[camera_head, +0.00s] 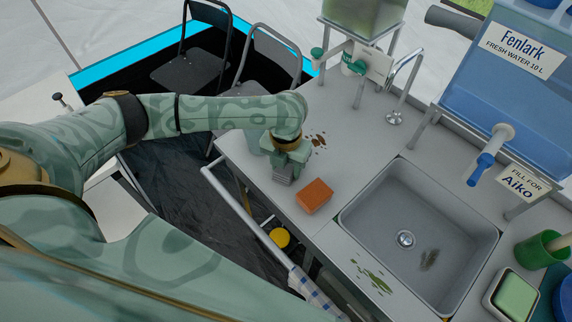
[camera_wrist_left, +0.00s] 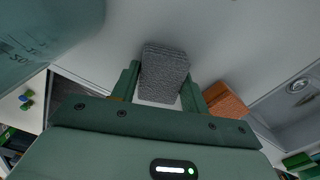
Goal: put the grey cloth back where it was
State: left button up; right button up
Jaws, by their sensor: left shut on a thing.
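The grey cloth (camera_head: 283,175) shows as a small, folded, dark grey block at the left edge of the counter. My left gripper (camera_head: 286,168) points down over it and is shut on it. In the left wrist view the cloth (camera_wrist_left: 165,68) sits between the two green fingers of my left gripper (camera_wrist_left: 161,88). I cannot tell whether it touches the counter. My right gripper is not in view.
An orange sponge (camera_head: 314,195) lies on the counter (camera_head: 330,232) just right of the cloth. Brown crumbs (camera_head: 319,141) lie nearby. The sink (camera_head: 405,205) is to the right. A checked towel (camera_head: 314,290) hangs in front.

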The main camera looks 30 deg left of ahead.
pick_arm(q)
jog(key=o, duration=0.9)
notch_tip(320, 180, up, 12)
jog(key=p, duration=0.4)
jog(key=shift+r+p, duration=0.15)
jog(key=shift+p, duration=0.2)
